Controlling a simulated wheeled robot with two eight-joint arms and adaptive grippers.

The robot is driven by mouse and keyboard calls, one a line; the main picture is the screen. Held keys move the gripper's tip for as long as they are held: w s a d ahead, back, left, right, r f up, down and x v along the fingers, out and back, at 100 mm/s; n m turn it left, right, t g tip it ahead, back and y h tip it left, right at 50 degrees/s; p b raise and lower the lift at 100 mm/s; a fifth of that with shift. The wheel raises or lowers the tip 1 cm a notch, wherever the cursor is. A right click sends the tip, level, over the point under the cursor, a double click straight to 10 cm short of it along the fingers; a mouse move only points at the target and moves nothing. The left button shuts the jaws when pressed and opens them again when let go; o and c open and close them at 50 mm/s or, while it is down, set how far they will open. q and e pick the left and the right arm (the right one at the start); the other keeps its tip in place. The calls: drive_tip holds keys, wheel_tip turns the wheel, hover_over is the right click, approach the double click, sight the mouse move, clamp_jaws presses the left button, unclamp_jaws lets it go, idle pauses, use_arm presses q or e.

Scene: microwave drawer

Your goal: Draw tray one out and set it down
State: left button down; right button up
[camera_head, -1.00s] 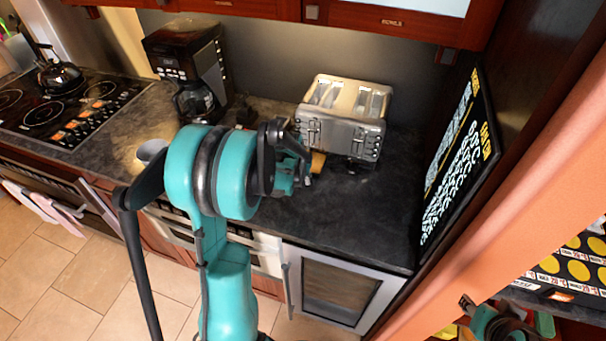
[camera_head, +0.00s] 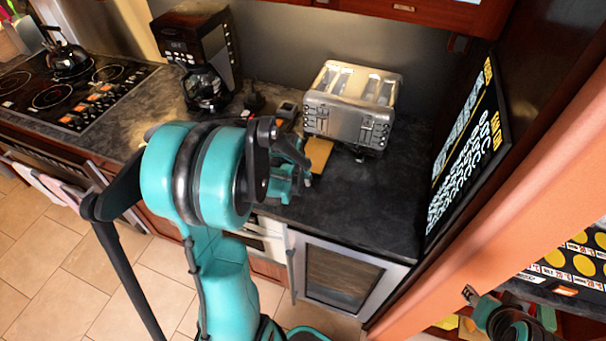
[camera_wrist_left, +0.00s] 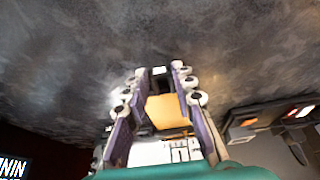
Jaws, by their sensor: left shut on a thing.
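The silver toaster (camera_head: 350,108) stands on the dark counter against the back wall. A flat tan piece (camera_head: 318,154), which looks like the tray, lies low at the toaster's front left. My left gripper (camera_head: 302,178) is just in front of it, mostly hidden behind my own teal wrist. In the left wrist view the gripper (camera_wrist_left: 160,108) is shut on the tan piece (camera_wrist_left: 168,111), which sits between the fingers. Whether the piece touches the counter is not clear. A teal and dark part of what looks like my right gripper (camera_head: 490,312) shows at the lower right; its fingers are unclear.
A coffee maker (camera_head: 198,60) stands left of the toaster, with small dark items between them. A menu board (camera_head: 468,150) leans at the right. The counter (camera_head: 360,205) in front of the toaster is bare. The stove (camera_head: 65,85) with a kettle is at the far left.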

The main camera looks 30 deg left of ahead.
sight(299, 192)
use_arm(q)
drive_tip(key=shift+s+d, duration=0.2)
drive_tip(key=shift+s, duration=0.65)
drive_tip(key=shift+s+d, duration=0.15)
drive_tip(key=shift+s, duration=0.65)
drive_tip(key=shift+f+b, duration=0.45)
drive_tip(key=shift+b, duration=0.05)
drive_tip(key=shift+s+d+p, duration=0.15)
drive_tip(key=shift+s+d, duration=0.2)
drive_tip(key=shift+s, duration=1.15)
drive_tip(key=shift+s+d+p, duration=0.15)
drive_tip(key=shift+s+d, duration=0.25)
drive_tip(key=shift+s, duration=1.15)
drive_tip(key=shift+s+d+p, duration=0.15)
drive_tip(key=shift+s+d, duration=0.2)
drive_tip(key=shift+s, duration=1.15)
drive_tip(key=shift+a, duration=0.15)
